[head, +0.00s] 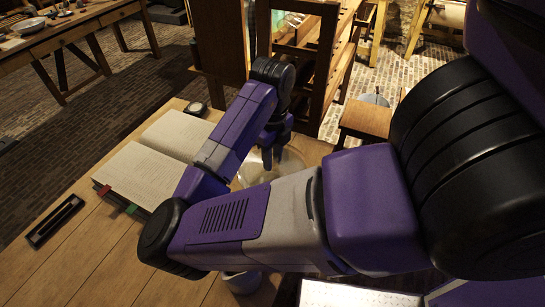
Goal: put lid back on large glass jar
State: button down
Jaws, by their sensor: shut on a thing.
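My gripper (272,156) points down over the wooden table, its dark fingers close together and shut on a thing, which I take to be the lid. Clear glass (291,163) shows right at and around the fingertips, partly behind my arm. It looks like the round top of the large glass jar. I cannot tell the lid's outline from the jar's, or whether the two touch. My forearm hides the lower part of the glass.
An open book (160,150) lies left of my arm. A narrow black tray (55,221) is at the table's left, and a small round dark object (196,108) behind the book. A wooden rack stands behind.

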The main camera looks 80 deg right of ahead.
dwell(0.4)
jog(key=c, duration=1)
grip_release()
jog(key=shift+c, duration=0.2)
jog(key=shift+o, duration=0.5)
jog(key=o, duration=0.4)
jog(key=shift+r, duration=0.1)
jog(key=shift+r+p, duration=2.75)
jog(key=shift+r, duration=0.65)
